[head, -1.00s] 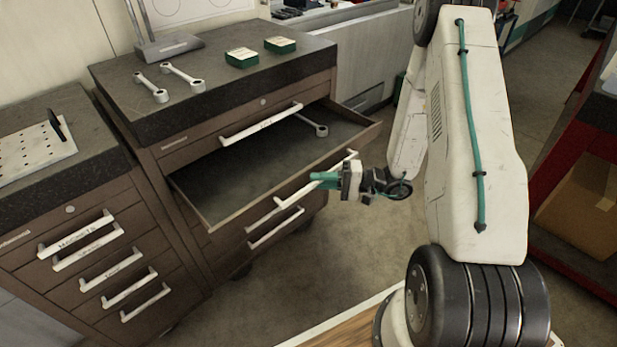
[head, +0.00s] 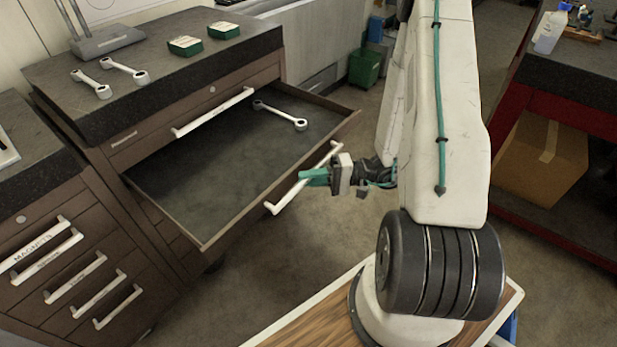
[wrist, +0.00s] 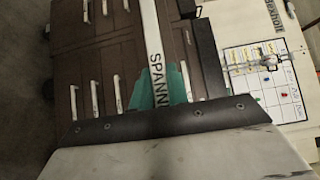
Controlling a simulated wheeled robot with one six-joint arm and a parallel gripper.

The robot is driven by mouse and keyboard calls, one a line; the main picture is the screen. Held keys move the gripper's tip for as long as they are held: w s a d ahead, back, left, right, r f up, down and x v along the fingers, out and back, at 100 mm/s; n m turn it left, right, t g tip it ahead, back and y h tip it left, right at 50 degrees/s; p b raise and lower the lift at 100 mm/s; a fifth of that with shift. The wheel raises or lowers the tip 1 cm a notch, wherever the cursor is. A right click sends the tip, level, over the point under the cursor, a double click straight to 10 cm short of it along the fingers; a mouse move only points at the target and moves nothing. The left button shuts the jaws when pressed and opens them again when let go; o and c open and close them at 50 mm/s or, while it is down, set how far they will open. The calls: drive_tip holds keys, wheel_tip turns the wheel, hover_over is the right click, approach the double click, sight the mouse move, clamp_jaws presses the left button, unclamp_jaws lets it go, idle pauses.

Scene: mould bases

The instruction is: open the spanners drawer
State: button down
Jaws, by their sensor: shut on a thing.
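The spanners drawer (head: 205,180) stands well open from the brown cabinet in the head view, with one spanner (head: 280,114) lying inside toward its far right. Its white handle (head: 288,196) runs along the drawer front. My gripper (head: 314,177), with teal fingers, is shut on this handle about the middle. In the wrist view the handle (wrist: 152,45) runs between the teal fingers (wrist: 172,88) and bears the letters "SPANN"; the rest of the label is hidden by my gripper.
Two spanners (head: 122,70) and two green boxes (head: 186,45) lie on the cabinet top. A second cabinet (head: 60,240) with several handles stands at left. A red bench (head: 510,120) with a cardboard box (head: 545,160) is at right. Floor shows in front of the drawer.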

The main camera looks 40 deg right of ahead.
drive_tip(key=c, duration=1.4)
unclamp_jaws()
drive_tip(key=shift+o, duration=0.2)
drive_tip(key=v, duration=0.7)
drive_tip(key=shift+s+d, duration=0.15)
drive_tip(key=shift+d, duration=0.15)
